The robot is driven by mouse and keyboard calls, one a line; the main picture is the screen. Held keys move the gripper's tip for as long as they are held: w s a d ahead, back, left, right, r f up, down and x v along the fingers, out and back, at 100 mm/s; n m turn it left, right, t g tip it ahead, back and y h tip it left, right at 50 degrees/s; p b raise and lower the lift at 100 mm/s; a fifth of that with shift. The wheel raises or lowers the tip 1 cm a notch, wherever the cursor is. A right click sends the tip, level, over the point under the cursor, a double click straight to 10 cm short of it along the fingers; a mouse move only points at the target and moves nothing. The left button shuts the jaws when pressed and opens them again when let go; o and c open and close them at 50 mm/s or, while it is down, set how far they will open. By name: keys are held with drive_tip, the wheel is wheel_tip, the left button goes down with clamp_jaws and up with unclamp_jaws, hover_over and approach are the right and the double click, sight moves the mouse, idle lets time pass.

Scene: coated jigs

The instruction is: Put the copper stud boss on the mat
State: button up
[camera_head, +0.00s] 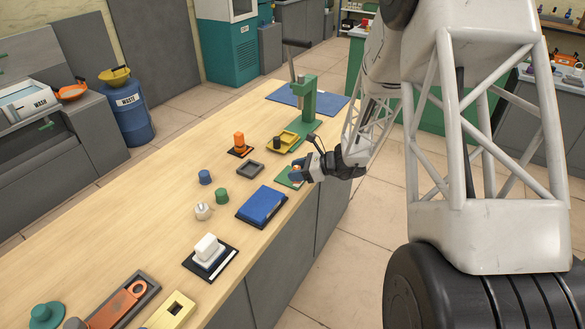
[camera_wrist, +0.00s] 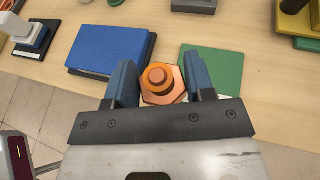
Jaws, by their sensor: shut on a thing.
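The copper stud boss (camera_wrist: 161,82), a hexagonal base with a round stepped stud, sits between the two blue fingers of my gripper (camera_wrist: 162,86) in the wrist view. The fingers are shut on it from both sides. A flat green mat (camera_wrist: 213,66) lies just right of the boss in the wrist view. In the head view my gripper (camera_head: 297,174) is over the table's right edge beside the green mat (camera_head: 286,182), partly covering it. I cannot tell the exact height of the boss above the table.
A blue block (camera_wrist: 106,48) on a dark base lies left of the boss in the wrist view. In the head view there are a grey frame (camera_head: 250,170), a yellow tray (camera_head: 282,141), a green press (camera_head: 309,100) and a flat blue sheet (camera_head: 335,102). The table's left middle is clear.

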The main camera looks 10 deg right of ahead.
drive_tip(key=w, duration=0.6)
drive_tip(key=shift+w+d+f, duration=0.15)
drive_tip(key=shift+w+f, duration=0.1)
drive_tip(key=shift+w, duration=0.05)
drive_tip(key=shift+f, duration=1.8)
drive_tip(key=o, duration=1)
drive_tip(key=shift+f, duration=0.15)
drive_tip(key=v, duration=1.2)
drive_tip(key=shift+s, duration=0.1)
